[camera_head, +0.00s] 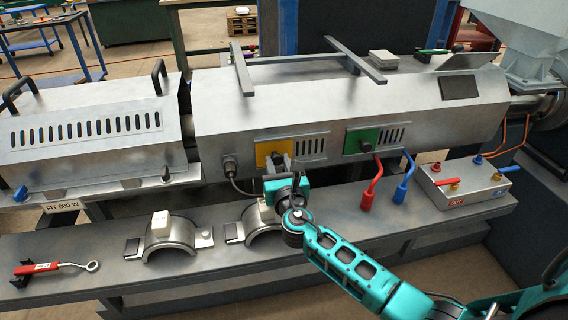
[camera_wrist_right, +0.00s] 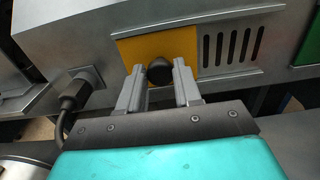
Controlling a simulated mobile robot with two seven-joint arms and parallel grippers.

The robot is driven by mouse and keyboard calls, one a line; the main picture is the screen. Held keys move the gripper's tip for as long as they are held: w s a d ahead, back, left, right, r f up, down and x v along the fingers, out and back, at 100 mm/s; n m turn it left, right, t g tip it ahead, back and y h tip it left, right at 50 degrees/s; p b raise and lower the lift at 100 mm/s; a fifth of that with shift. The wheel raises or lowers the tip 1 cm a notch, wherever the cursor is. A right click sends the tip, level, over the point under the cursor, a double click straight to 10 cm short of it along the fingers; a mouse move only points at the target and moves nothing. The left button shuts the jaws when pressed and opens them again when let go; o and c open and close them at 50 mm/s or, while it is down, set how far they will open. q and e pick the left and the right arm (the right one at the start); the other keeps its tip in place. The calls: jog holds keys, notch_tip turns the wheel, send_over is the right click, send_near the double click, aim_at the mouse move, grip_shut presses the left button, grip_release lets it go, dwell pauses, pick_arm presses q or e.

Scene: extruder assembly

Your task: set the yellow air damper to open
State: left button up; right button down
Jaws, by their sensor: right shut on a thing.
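The yellow air damper (camera_head: 266,153) is a yellow plate on the front of the grey machine housing, with a row of dark vent slots to its right. In the right wrist view the yellow plate (camera_wrist_right: 188,48) carries a round black knob (camera_wrist_right: 159,72). My right gripper (camera_head: 278,163) is at the plate, with its two grey fingers on either side of the knob. In the wrist view the right gripper (camera_wrist_right: 159,84) is shut on the knob. Most of the vent slots beside the plate show dark and uncovered. My left gripper does not show.
A green damper plate (camera_head: 362,140) is to the right. A red handle (camera_head: 371,183) and a blue handle (camera_head: 404,182) stand below it, beside a grey valve box (camera_head: 466,184). Two half-ring clamps, one at left (camera_head: 170,233), and a red-handled wrench (camera_head: 45,268) lie on the bench ledge. A cable plug (camera_wrist_right: 77,92) is left of the knob.

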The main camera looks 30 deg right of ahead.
jog(key=c, duration=0.9)
grip_release()
jog(key=shift+a, duration=0.4)
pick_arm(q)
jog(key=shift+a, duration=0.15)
pick_arm(e)
jog(key=shift+o, duration=0.6)
jog(key=shift+d, duration=0.15)
pick_arm(q)
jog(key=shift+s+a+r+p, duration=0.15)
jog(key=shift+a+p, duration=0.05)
jog(key=shift+p, duration=0.45)
pick_arm(e)
jog(key=v, duration=1.3)
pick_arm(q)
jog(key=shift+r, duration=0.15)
pick_arm(e)
jog(key=shift+d+f, duration=0.1)
